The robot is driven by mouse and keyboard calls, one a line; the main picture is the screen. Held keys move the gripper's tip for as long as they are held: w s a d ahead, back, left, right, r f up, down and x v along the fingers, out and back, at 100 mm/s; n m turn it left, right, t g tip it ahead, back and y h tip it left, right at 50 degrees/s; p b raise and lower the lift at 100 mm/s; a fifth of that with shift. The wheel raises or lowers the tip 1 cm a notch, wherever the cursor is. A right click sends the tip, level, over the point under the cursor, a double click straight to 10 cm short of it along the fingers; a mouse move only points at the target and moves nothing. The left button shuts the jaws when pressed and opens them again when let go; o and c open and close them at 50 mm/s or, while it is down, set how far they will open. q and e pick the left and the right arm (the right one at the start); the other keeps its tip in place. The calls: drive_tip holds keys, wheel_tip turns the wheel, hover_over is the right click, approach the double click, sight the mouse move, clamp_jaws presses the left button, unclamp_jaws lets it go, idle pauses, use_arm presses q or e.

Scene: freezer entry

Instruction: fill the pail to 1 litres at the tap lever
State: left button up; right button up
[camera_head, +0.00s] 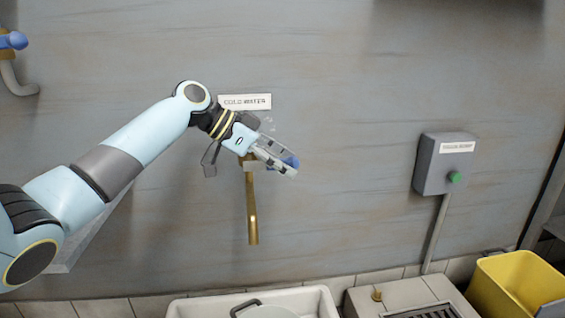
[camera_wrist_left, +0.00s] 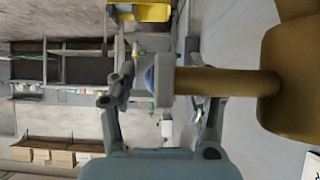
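A brass tap (camera_head: 252,210) hangs on the wall under a COLD WATER sign (camera_head: 245,101). Its blue lever knob (camera_head: 291,162) shows at the fingers of my left gripper (camera_head: 276,160). In the left wrist view, a brass tap part (camera_wrist_left: 228,82) crosses in front of one finger, and a bit of blue (camera_wrist_left: 150,79) shows between the fingers. The left gripper (camera_wrist_left: 160,105) has its fingers apart; whether they touch the lever is unclear. A pale round pail (camera_head: 266,312) with a dark handle is partly visible in the white sink (camera_head: 318,298), below the spout. My right gripper is out of view.
A grey box with a green button (camera_head: 454,177) is on the wall at right. A yellow crate (camera_head: 518,282) stands at lower right, beside a pale unit with a dark grate (camera_head: 424,312). Another blue-handled tap (camera_head: 13,41) is at far left.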

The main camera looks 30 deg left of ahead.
use_arm(q)
drive_tip(key=shift+r, duration=0.1)
drive_tip(key=v, duration=1.1)
drive_tip(key=shift+s+a+r, duration=0.15)
drive_tip(key=shift+s+a, duration=0.1)
drive_tip(key=shift+a, duration=0.05)
